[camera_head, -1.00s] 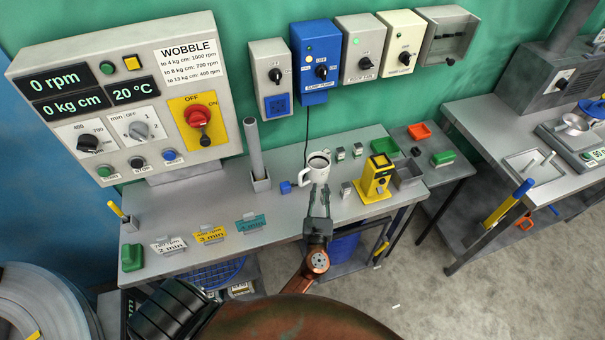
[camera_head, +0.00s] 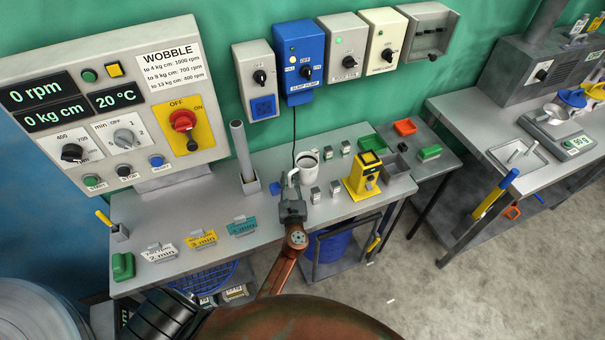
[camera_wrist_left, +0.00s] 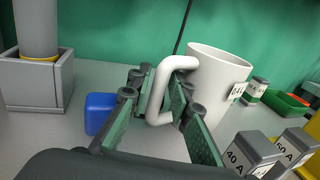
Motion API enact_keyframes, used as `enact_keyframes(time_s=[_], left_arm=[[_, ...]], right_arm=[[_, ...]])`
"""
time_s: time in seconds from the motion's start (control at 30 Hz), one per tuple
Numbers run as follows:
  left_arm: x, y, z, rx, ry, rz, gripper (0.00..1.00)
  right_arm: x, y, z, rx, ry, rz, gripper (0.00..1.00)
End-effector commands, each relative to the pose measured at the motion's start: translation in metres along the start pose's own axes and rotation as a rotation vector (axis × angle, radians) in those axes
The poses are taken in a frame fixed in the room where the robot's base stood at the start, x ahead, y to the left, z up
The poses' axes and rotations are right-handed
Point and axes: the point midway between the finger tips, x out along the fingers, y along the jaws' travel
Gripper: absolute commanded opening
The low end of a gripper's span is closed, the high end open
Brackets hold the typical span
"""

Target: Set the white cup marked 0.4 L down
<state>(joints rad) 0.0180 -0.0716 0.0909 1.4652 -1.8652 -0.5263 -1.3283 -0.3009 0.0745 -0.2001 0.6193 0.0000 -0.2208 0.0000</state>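The white cup (camera_head: 307,166) appears upright at the back middle of the grey bench, its inside dark at the top. In the left wrist view the cup (camera_wrist_left: 222,88) carries a label that is only partly readable, and its handle (camera_wrist_left: 160,92) points toward my left gripper. My left gripper (camera_head: 291,186) is at the handle. In the wrist view its green finger pads (camera_wrist_left: 163,100) lie on both sides of the handle, close to it; whether they press on it I cannot tell. The cup's base is hidden from the wrist view. My right gripper is not in view.
A blue block (camera_wrist_left: 99,112) and a grey post holder (camera_head: 250,186) stand left of the cup. Small grey blocks (camera_head: 316,195) and a yellow device (camera_head: 363,172) stand to the right. Labelled signs (camera_head: 201,239) line the bench front. Bare bench lies left of the post.

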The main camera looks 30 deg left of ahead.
Motion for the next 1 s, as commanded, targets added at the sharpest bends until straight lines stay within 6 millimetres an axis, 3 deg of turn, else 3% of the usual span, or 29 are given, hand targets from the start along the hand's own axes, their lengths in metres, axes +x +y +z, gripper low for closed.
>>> enact_keyframes(time_s=[0.1,0.4,1.0], left_arm=[[-0.0003,0.0000,0.0000,0.000,0.000,0.000,0.19],[-0.0005,0.0002,0.0001,0.000,0.000,0.000,0.00],[-0.0004,-0.0005,0.0023,-0.001,-0.001,-0.001,0.00]], right_arm=[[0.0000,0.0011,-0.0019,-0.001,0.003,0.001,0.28],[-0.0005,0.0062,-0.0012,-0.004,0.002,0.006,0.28],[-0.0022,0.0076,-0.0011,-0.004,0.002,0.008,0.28]])
